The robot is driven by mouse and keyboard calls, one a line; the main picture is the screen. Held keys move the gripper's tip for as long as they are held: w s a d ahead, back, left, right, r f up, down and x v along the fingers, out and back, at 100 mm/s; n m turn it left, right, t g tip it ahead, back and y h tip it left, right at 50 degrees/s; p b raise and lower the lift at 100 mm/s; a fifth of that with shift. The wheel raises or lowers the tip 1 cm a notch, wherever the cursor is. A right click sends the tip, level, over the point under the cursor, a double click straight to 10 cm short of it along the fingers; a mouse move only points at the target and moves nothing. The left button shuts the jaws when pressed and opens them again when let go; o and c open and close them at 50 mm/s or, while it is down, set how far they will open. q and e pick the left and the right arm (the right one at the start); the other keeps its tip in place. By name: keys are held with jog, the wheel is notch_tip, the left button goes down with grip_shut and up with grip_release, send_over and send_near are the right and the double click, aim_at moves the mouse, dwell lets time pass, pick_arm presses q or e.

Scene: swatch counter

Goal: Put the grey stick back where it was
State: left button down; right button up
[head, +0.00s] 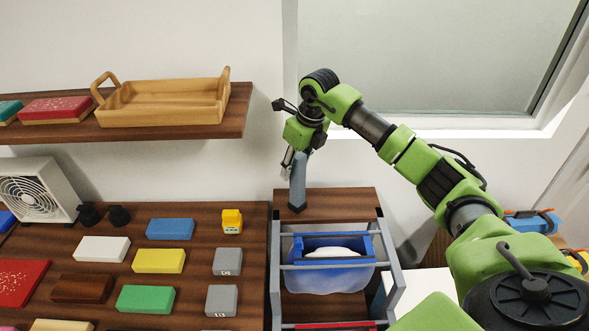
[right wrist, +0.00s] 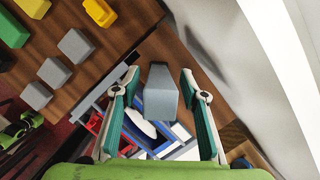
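The grey stick (head: 298,182) stands roughly upright, leaning slightly, with its lower end at the bare wooden top behind the blue bin. My right gripper (head: 292,160) is above it, pointing down, at the stick's upper part. In the right wrist view the grey stick (right wrist: 160,92) shows between the two fingers of my right gripper (right wrist: 160,112), with a visible gap on each side. The fingers are open and do not appear to touch it. My left gripper is not seen in the head view.
A blue bin (head: 327,280) with something white inside sits in a grey frame (head: 274,270) in front of the stick. Coloured blocks, such as a yellow one (head: 158,261), lie on the counter at left. A wooden tray (head: 165,103) is on the shelf (head: 240,105). A window is behind.

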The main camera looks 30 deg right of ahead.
jog(key=b+v, duration=0.2)
jog(key=v, duration=0.8)
jog(key=shift+w, duration=0.1)
jog(key=shift+r, duration=0.45)
